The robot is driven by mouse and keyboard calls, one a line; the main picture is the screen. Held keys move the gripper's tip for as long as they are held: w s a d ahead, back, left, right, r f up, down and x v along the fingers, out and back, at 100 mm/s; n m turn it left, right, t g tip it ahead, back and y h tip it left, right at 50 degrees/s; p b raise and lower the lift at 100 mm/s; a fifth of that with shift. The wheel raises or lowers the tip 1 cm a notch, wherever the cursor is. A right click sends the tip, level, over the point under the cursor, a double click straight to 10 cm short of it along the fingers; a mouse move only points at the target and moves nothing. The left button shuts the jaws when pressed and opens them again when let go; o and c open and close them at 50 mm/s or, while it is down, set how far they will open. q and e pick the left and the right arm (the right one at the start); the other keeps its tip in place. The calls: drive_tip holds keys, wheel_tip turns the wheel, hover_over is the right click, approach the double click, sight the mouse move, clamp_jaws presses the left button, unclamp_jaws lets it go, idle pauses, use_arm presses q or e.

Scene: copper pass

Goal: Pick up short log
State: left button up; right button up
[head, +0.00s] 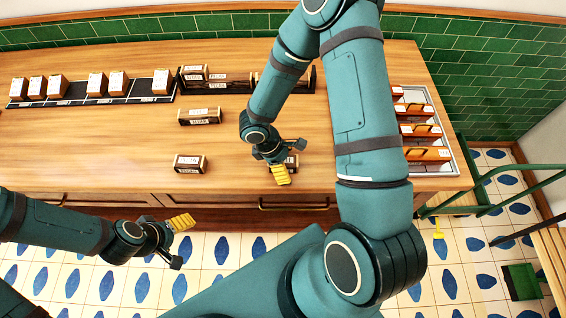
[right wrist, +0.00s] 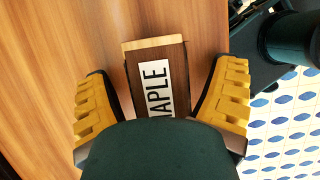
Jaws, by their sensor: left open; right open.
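A short dark brown log (right wrist: 157,92) with a pale wood end and a white label reading "APLE", its start hidden, lies on the counter in the right wrist view. It is between the two yellow fingers of my right gripper (right wrist: 162,108), which is open with a gap on each side. In the head view the same log (head: 293,161) is mostly hidden behind my right gripper (head: 290,160), near the counter's front edge. My left gripper (head: 180,242) is open and empty, in front of the counter above the tiled floor.
Two more labelled dark logs, one near the front edge (head: 189,164) and one farther back (head: 200,117), lie on the wooden counter (head: 90,150). A black rack (head: 150,98) with cartons stands at back left. A tray (head: 450,160) with orange-brown holders is at right.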

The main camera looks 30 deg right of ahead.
idle(0.3)
drive_tip(key=c, duration=1.3)
